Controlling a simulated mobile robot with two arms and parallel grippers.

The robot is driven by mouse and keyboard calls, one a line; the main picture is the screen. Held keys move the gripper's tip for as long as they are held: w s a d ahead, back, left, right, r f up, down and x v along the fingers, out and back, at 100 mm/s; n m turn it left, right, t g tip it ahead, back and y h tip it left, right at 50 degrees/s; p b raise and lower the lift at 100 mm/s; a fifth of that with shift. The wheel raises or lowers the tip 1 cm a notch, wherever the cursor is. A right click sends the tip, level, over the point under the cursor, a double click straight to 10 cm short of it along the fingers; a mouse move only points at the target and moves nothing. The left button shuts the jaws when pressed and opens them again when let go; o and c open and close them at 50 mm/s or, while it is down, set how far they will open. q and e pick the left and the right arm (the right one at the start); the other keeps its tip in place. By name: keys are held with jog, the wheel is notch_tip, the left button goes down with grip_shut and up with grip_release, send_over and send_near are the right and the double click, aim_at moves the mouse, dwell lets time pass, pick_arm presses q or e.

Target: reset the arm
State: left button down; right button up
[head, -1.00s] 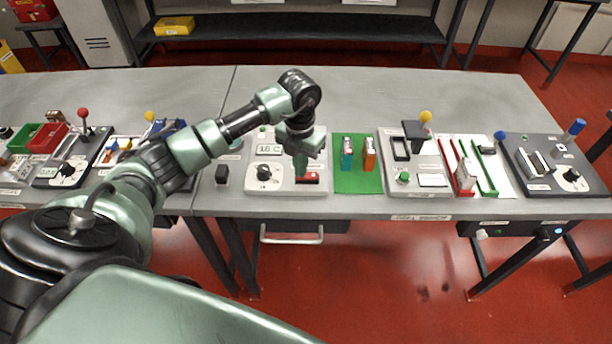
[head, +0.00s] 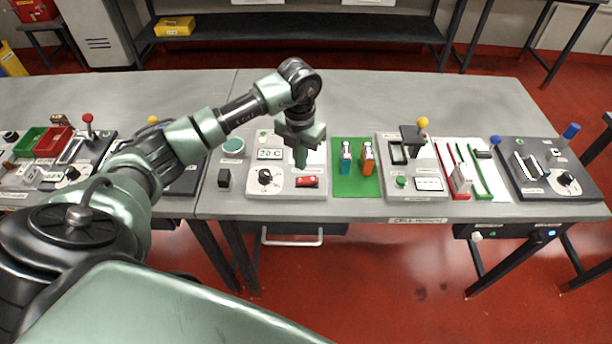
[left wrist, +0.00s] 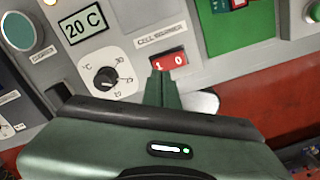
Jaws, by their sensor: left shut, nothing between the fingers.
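My left gripper (head: 300,160) is shut and empty, pointing down above the grey control panel (head: 255,188). In the left wrist view its closed fingers (left wrist: 160,84) sit just short of the red rocker switch (left wrist: 168,61), marked 1 and 0. The switch also shows in the head view (head: 307,181), just below the fingertips, which look apart from it. The panel's display (left wrist: 83,24) reads 20 C. A black dial (left wrist: 106,78) with temperature marks sits beside the switch. My right gripper is not in view.
A green mat (head: 356,188) with a teal cell (head: 346,158) and an orange cell (head: 367,158) lies right of the panel. Beyond stands a press-like fixture (head: 410,138) with a yellow knob. The table behind (head: 420,95) is clear.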

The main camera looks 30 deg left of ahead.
pick_arm(q)
notch_tip(320, 180, up, 2)
jog(key=shift+p, duration=0.45)
